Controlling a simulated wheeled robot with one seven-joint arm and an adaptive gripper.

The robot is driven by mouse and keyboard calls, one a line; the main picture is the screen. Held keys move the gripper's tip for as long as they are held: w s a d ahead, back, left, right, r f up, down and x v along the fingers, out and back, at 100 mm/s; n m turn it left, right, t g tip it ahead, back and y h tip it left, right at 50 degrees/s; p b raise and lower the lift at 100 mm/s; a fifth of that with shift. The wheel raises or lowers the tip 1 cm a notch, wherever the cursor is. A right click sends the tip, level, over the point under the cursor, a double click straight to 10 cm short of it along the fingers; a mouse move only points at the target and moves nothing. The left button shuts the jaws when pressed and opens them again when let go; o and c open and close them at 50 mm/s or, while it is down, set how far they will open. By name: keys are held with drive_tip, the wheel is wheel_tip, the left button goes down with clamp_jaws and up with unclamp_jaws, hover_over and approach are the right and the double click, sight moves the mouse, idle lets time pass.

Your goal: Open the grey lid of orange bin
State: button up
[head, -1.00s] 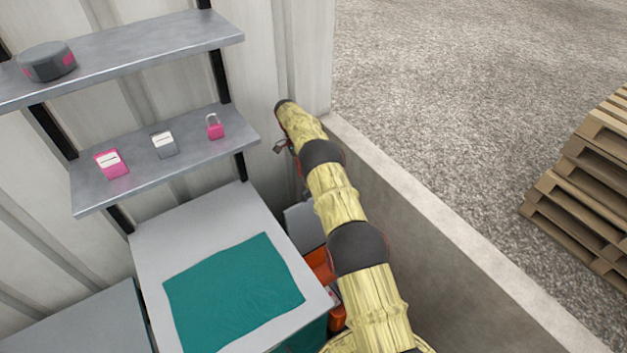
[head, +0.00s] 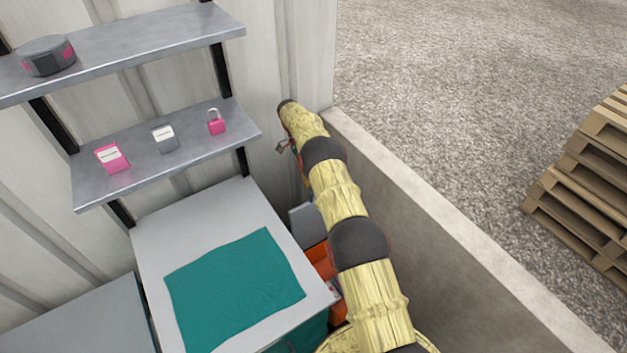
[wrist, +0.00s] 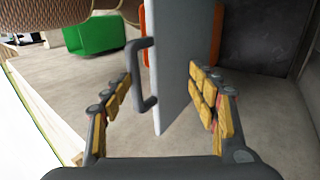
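The grey lid (wrist: 174,65) is a flat panel with a dark bar handle (wrist: 136,80) on its left face in the wrist view. Orange parts of the bin (wrist: 217,32) show behind its edges. My gripper (wrist: 162,75) is open, one finger on each side of the handle and lid edge, with gaps visible and nothing clamped. In the head view, a grey panel (head: 304,221) and the orange bin (head: 321,262) show partly beside my arm, which hides the rest. I cannot tell how far the lid stands open.
A grey bench top with a teal cloth (head: 235,288) lies left of the bin. Shelves (head: 165,150) with small pink and grey items hang above it. A low concrete wall (head: 430,230) stands close on the right. A green object (wrist: 95,36) shows in the wrist view.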

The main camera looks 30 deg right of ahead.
drive_tip(key=shift+s+a+f, duration=0.1)
drive_tip(key=shift+s+f, duration=0.05)
drive_tip(key=shift+f, duration=0.35)
drive_tip(key=r, duration=1.1)
drive_tip(key=shift+w, duration=0.2)
drive_tip(key=shift+c, duration=1.3)
